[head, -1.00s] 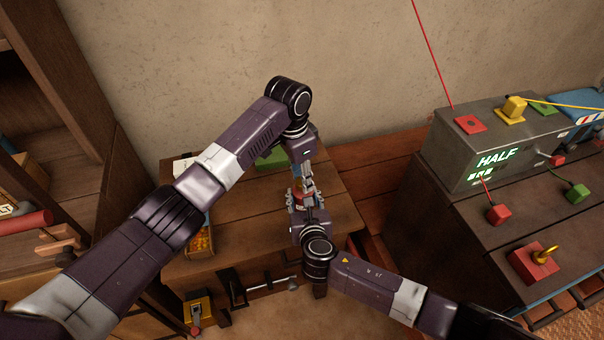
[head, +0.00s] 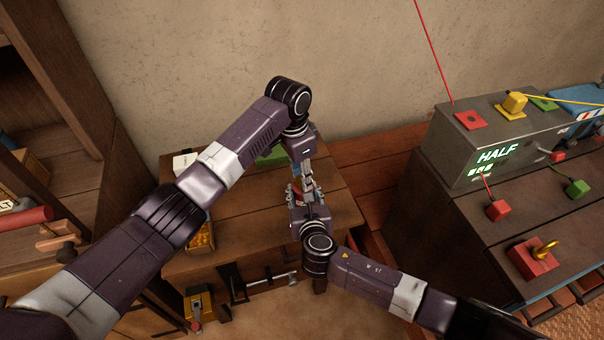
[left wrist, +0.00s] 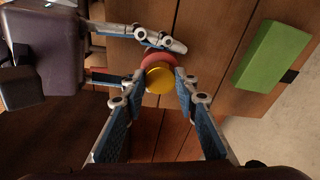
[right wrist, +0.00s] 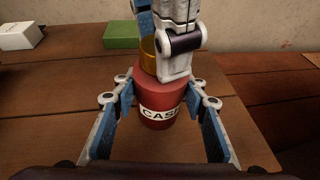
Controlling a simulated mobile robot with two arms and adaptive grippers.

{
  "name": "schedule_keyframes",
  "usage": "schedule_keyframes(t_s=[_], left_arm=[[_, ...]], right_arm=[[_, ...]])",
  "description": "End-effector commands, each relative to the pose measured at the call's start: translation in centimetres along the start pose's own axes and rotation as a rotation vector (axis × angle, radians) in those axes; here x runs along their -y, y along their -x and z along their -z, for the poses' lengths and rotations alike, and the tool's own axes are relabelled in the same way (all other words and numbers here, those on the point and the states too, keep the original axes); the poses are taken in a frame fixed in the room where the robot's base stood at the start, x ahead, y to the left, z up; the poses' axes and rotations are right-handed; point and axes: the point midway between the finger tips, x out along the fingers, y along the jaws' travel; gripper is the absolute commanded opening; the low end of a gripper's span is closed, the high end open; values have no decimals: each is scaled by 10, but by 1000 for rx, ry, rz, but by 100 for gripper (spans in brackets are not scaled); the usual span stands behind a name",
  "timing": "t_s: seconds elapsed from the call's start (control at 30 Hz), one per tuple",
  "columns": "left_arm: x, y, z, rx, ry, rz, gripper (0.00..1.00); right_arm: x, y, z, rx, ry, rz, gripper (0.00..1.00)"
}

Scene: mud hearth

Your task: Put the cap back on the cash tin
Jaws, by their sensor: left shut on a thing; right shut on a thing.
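The red cash tin (right wrist: 160,103), its label partly readable, stands upright between the fingers of my right gripper (right wrist: 160,97), which is shut on it. The gold-yellow cap (left wrist: 159,78) is between the fingertips of my left gripper (left wrist: 153,82), shut on it. In the right wrist view the cap (right wrist: 149,54) is at the tin's top, partly hidden by a left finger. I cannot tell whether it touches or is seated. In the head view the left gripper (head: 304,180) comes from above, the right gripper (head: 304,202) from the front, and the tin is mostly hidden.
The wooden bench (head: 240,205) bears a green block (head: 271,157), a white box (head: 184,163) and an orange-filled tray (head: 201,238). A vise handle (head: 268,281) sticks out in front. A grey console (head: 500,140) stands on a dark cabinet at the right; shelves are at the left.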

Motion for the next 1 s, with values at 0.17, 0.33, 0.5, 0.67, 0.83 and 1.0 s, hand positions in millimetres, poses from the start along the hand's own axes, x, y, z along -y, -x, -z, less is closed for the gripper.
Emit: schedule_keyframes(t_s=[0.17, 0.33, 0.5, 0.67, 0.83, 1.0], left_arm=[[0, -4, -1, 1, 0, 0, 20], [0, -3, 0, 1, -53, -6, 20], [2, -3, 0, 2, -309, -36, 20], [2, -3, 1, 2, -603, -71, 20], [3, -3, 2, 2, -911, -108, 20], [3, -3, 3, 2, -1216, -145, 20]], right_arm=[[0, 0, 0, -1, 0, 1, 0], [0, 0, 0, -1, 0, 1, 0], [0, 0, 0, -1, 0, 1, 0], [1, 0, 1, -1, 0, 1, 0], [1, 0, 1, -1, 1, 1, 0], [1, 0, 1, -1, 1, 1, 0]])
